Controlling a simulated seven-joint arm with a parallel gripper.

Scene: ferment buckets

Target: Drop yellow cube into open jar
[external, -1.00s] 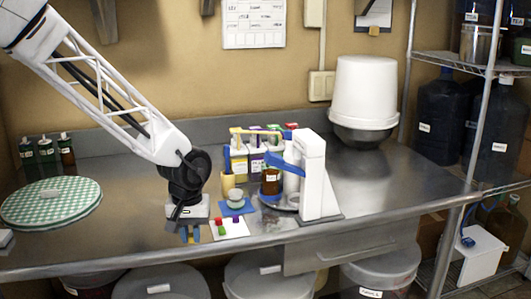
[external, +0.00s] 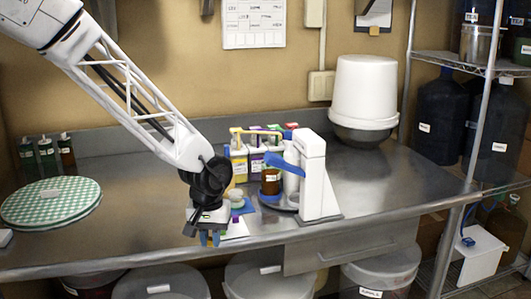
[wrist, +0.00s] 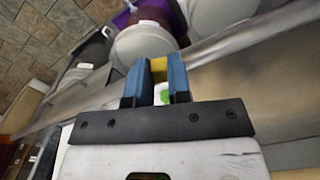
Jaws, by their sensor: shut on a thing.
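My gripper (external: 210,240) hangs over the front of the steel bench, with blue fingers pointing down. In the wrist view its fingers (wrist: 160,80) are shut on the yellow cube (wrist: 159,68), which shows between the fingertips. A small pale jar (external: 237,197) stands on a blue mat (external: 249,205), just behind and right of my gripper, partly covered by it. Its opening is too small to make out.
A white card (external: 238,231) lies beside my gripper, partly hidden. A white dispenser with a blue lever (external: 313,180) stands right of the jar, with a brown bottle (external: 271,182) and several labelled boxes near it. A checkered round cover (external: 50,200) lies at left.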

